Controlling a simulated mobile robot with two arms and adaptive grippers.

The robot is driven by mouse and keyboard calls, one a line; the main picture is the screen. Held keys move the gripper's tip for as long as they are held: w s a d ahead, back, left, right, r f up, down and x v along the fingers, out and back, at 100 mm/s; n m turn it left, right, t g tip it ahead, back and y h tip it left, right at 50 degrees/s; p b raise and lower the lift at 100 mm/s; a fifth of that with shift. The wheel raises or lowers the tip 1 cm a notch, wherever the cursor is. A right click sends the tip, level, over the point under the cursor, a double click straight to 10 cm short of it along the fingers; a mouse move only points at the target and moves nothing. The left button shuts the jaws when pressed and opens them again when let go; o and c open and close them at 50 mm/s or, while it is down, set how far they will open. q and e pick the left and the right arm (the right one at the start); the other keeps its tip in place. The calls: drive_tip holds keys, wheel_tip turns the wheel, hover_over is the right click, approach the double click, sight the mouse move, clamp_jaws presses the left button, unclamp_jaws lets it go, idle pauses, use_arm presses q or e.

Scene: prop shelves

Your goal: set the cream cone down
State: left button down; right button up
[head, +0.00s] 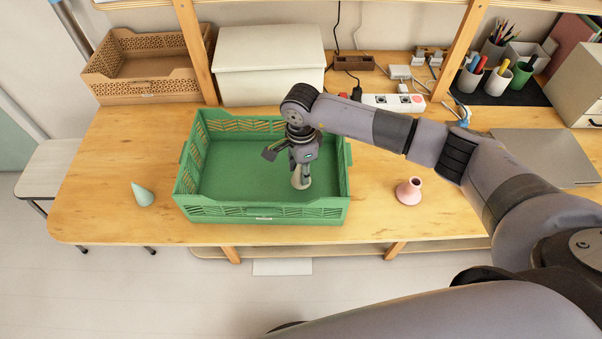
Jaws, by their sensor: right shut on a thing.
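The cream cone (301,178) is inside the green crate (265,211), right of its middle, with its top hidden by my right gripper. My right gripper (299,168) points down into the crate and is shut on the cream cone. The cone appears upright; I cannot tell whether its base touches the crate floor. My left gripper is not in view.
A pale green cone (142,195) stands left of the crate and a pink flared piece (409,191) stands right of it. Behind are a brown basket (147,86), a white box (270,82) and a power strip (394,103). The table's front edge is close.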

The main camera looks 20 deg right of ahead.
wheel_tip(320, 180, down, 3)
drive_tip(key=shift+f, duration=0.1)
drive_tip(key=shift+f, duration=0.1)
drive_tip(key=shift+f, duration=0.1)
drive_tip(key=o, duration=1.2)
drive_tip(key=shift+c, duration=0.2)
